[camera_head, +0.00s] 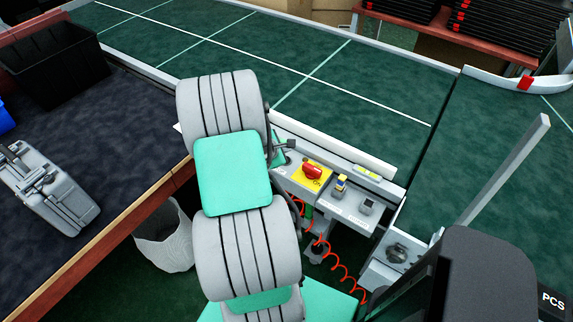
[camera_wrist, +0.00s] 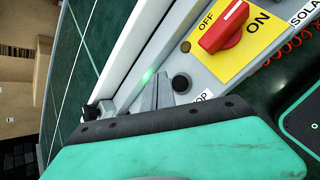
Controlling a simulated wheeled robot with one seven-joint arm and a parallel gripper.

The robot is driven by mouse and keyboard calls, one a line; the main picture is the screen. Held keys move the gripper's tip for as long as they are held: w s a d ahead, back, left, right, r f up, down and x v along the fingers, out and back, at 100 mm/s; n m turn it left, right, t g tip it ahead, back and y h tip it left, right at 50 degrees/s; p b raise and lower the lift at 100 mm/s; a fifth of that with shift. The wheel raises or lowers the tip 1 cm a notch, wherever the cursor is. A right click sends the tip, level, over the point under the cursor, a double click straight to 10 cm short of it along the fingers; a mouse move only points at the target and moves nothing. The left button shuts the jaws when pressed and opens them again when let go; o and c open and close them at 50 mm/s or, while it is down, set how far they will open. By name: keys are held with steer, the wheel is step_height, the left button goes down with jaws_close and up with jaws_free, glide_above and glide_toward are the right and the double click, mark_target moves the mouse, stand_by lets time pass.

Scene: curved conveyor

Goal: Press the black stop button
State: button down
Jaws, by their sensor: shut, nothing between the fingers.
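The black stop button (camera_wrist: 181,83) is a small round dark knob on the grey control panel in the wrist view. A partly covered white label ending in "OP" (camera_wrist: 203,97) lies next to it. My gripper (camera_wrist: 158,78) is shut and empty, its narrow grey fingers just left of the button in that view. I cannot tell whether they touch the panel; no contact with the button shows. In the head view my gripper (camera_head: 292,145) is at the left end of the panel (camera_head: 338,202), partly behind my arm. I cannot make out the stop button there.
A red rotary switch on a yellow plate (camera_head: 312,172) sits right of my gripper, with further controls (camera_head: 341,184) beyond. The green conveyor (camera_head: 330,85) runs behind the panel. A coiled red cable (camera_head: 342,268) hangs below. A dark table (camera_head: 110,150) stands at left.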

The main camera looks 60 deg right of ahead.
steer(key=shift+f+b, duration=0.3)
steer(key=shift+f, duration=0.7)
stand_by(1.2)
steer(key=shift+f+b, duration=0.3)
steer(key=shift+f, duration=0.1)
steer(key=shift+f+b, duration=0.3)
steer(key=shift+f, duration=0.15)
stand_by(0.4)
steer(key=shift+r, duration=0.1)
steer(key=shift+r+p, duration=0.75)
steer(key=shift+p, duration=0.05)
step_height(320, 180, up, 5)
steer(key=p, duration=0.4)
